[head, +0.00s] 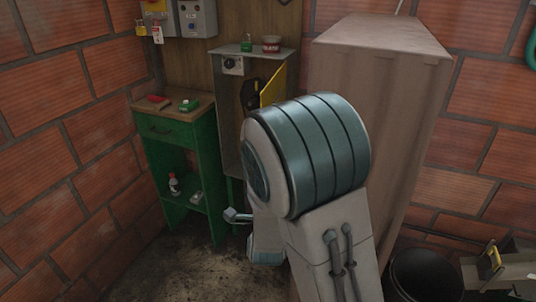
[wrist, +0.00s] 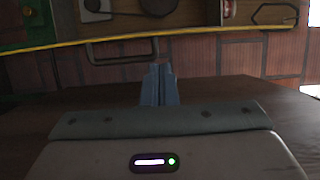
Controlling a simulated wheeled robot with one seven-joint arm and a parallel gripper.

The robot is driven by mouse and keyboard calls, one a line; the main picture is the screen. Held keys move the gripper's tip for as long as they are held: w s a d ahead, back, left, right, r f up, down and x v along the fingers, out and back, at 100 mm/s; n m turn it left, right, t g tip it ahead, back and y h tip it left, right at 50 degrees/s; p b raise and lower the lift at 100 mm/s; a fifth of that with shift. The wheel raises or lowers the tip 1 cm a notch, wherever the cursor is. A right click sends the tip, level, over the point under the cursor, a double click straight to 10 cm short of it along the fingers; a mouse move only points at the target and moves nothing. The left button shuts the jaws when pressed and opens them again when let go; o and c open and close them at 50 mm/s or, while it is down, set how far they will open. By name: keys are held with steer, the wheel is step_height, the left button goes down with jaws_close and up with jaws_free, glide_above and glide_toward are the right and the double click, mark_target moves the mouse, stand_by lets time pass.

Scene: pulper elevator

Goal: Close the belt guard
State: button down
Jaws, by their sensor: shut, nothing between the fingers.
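The belt guard (head: 272,88) is a yellow panel standing out, open, from the grey cabinet on the wooden backboard in the head view. A dark opening shows beside it, and my arm hides its lower part. In the wrist view, the guard's yellow edge (wrist: 220,37) crosses the top as a thin strip, with a belt and pulley (wrist: 268,13) beyond it. A grey bar handle (wrist: 98,54) hangs just below the strip. My gripper (wrist: 161,70) is shut and empty, its fingertips near the right end of the handle; I cannot tell whether they touch.
A green workbench (head: 182,130) with small items stands to the left in the head view. A tall brown cabinet (head: 385,45) stands close on the right. A black bucket (head: 425,275) is at the lower right. Open floor (head: 165,260) lies at the lower left.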

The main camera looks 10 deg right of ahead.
steer(key=w+d+p, duration=0.1)
steer(key=w+p, duration=0.2)
steer(key=w, duration=0.5)
steer(key=shift+w+d, duration=0.15)
steer(key=shift+w, duration=0.15)
